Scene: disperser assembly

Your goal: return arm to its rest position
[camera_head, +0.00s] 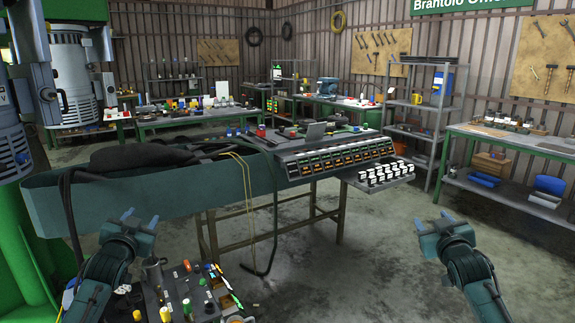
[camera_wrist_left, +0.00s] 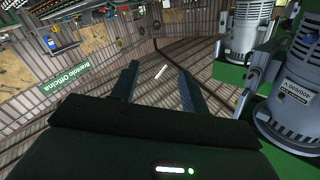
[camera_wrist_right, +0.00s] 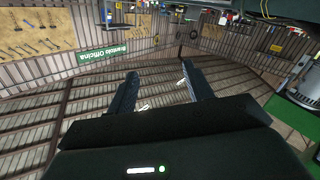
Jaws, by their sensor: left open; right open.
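My left gripper (camera_head: 138,220) is open and empty, raised above the near end of a cluttered surface at the lower left of the head view. Its two fingers (camera_wrist_left: 160,88) stand apart in the left wrist view with nothing between them. My right gripper (camera_head: 435,225) is open and empty over bare concrete floor at the right of the head view. Its fingers (camera_wrist_right: 160,88) are also apart in the right wrist view, with nothing held. Neither gripper touches any object that I can see.
A teal-sided bench (camera_head: 130,200) with a black hose and a panel of switches (camera_head: 340,157) stands ahead. Grey motor-like machines (camera_head: 73,75) hang at the upper left. A workbench (camera_head: 520,142) stands at the right. The concrete floor (camera_head: 370,260) between is clear.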

